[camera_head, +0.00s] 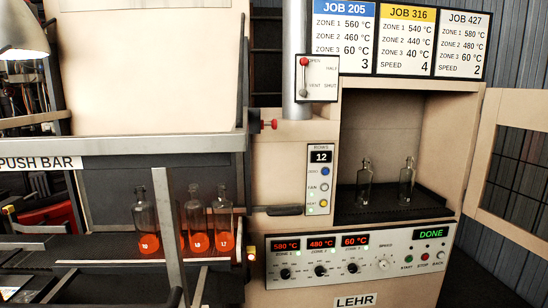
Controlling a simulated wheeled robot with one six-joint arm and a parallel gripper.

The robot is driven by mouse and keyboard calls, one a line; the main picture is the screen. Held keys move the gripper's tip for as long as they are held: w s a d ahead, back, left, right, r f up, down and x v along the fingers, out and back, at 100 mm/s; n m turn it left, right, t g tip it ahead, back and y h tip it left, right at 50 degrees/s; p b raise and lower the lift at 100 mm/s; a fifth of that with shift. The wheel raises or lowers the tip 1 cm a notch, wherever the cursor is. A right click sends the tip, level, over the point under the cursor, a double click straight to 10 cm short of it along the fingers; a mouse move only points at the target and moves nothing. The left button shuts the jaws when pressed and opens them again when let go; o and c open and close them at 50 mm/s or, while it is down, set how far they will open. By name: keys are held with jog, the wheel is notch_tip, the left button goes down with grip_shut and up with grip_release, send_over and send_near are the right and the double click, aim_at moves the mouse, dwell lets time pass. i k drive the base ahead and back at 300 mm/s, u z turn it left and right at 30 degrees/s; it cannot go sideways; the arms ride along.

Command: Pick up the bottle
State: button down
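Two clear, empty-looking glass bottles stand upright and apart on the dark floor of the lehr's open chamber. The left clear bottle (364,188) is near the chamber's middle, and the right clear bottle (406,185) stands nearer its right wall. At the left, bottles with glowing orange lower parts stand on a dark conveyor: one orange bottle (145,222) apart, and two others (196,222) (223,218) close together. Their orange parts bear small numbers. A grey upright post partly covers this group. My gripper is not in view.
The lehr's control panel (390,262) reads 580, 480 and 60 °C, with a green DONE display (431,233). Its door (490,130) is swung open to the right. A red-knobbed lever (304,62) is by OPEN. Job cards (404,40) hang above. The PUSH BAR (40,162) is at left.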

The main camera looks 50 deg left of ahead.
aim_at(364, 176)
jog(key=u, duration=0.35)
jog(key=i, duration=0.55)
jog(key=u, duration=0.6)
